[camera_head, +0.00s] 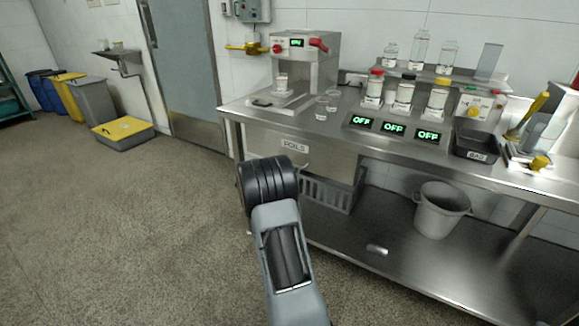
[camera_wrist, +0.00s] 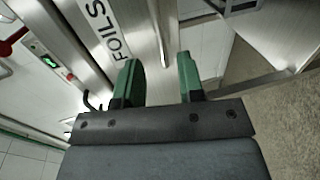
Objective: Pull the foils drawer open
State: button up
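The foils drawer (camera_head: 320,156) is a steel front under the left part of the steel table, marked with a "FOILS" label (camera_head: 294,146). Its front looks flush beneath the table top. In the wrist view the label (camera_wrist: 108,30) shows large and tilted, just beyond the left fingertip. My gripper (camera_wrist: 160,76) has two green fingers held apart, with nothing seen between them. A thin pale bar (camera_wrist: 158,32) runs ahead of the gap; I cannot tell whether it is the handle or whether it lies between the fingers. In the head view my arm hides the gripper and part of the drawer.
The steel table (camera_head: 330,133) carries a mill machine (camera_head: 305,62), several bottles, OFF displays (camera_head: 393,128) and a black tray (camera_head: 474,147). A grey crate (camera_head: 328,194) and a bucket (camera_head: 440,210) stand on the lower shelf.

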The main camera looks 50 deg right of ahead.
jog(key=x, duration=0.7)
jog(key=shift+d, duration=0.15)
grip_shut()
dwell(0.4)
